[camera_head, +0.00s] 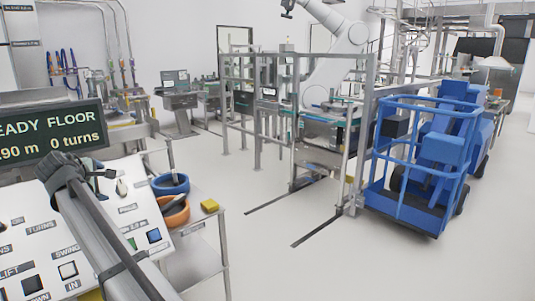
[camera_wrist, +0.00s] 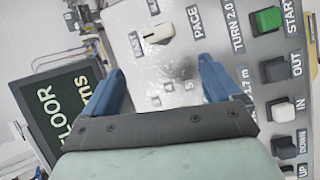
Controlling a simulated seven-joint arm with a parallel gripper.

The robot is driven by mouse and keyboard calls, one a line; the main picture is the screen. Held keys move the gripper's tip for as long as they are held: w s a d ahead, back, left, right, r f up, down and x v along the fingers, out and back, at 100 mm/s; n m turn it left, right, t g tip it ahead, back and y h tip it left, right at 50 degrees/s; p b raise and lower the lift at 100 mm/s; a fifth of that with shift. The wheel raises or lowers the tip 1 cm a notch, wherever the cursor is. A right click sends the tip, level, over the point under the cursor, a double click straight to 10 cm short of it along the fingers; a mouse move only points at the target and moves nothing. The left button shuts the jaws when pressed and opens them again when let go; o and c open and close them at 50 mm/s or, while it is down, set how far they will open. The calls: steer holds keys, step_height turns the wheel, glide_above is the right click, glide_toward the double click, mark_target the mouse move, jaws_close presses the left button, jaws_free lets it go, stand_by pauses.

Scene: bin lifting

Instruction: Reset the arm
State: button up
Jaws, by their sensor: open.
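My gripper (camera_wrist: 162,78) is open and empty. In the head view my gripper (camera_head: 108,173) is over the upper part of the slanted panel (camera_head: 125,215), and my arm crosses the panel from the bottom. Whether a fingertip touches the panel cannot be told. The green START button (camera_wrist: 265,20) and the OUT, IN and DOWN buttons are at the right.
A dark display (camera_head: 50,132) reading "READY FLOOR" and "0 turns" stands behind the panel. A blue bowl (camera_head: 170,185), an orange bowl (camera_head: 174,212) and a yellow block (camera_head: 209,206) sit on a side cart. A blue wheeled lift (camera_head: 425,165) stands at right. Open floor lies between.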

steer(key=s+d+f+m+g+y, duration=0.1)
steer(key=s+d+f+m+g, duration=0.1)
steer(key=s+f+m, duration=0.45)
steer(key=s+d+f+m+g, duration=0.2)
steer(key=s+d+f+m, duration=0.1)
steer(key=f, duration=0.6)
steer(key=s+d+f+m+g+h, duration=0.1)
steer(key=s+d+f+m+g, duration=0.1)
steer(key=d+f, duration=0.85)
steer(key=s+d+f+m+g+h, duration=0.1)
steer(key=d+f+g, duration=0.1)
steer(key=d+f, duration=0.9)
steer(key=s+d+f+m+g+h, duration=0.15)
steer(key=d+f, duration=0.45)
steer(key=f, duration=0.9)
steer(key=s+d+f+m+g, duration=0.2)
steer(key=s+d+f, duration=0.35)
steer(key=d, duration=0.35)
steer(key=s+d+f+m+g, duration=0.1)
steer(key=s+d+f+g, duration=0.1)
steer(key=s+d+f, duration=0.6)
steer(key=s+d+f+m+g, duration=0.2)
steer(key=s+d+f, duration=0.2)
steer(key=s+d, duration=0.3)
steer(key=s+d+f+m+g, duration=0.2)
steer(key=s+d+f, duration=0.3)
steer(key=d, duration=0.9)
steer(key=s+m, duration=0.1)
steer(key=s, duration=0.2)
steer(key=shift+f, duration=0.2)
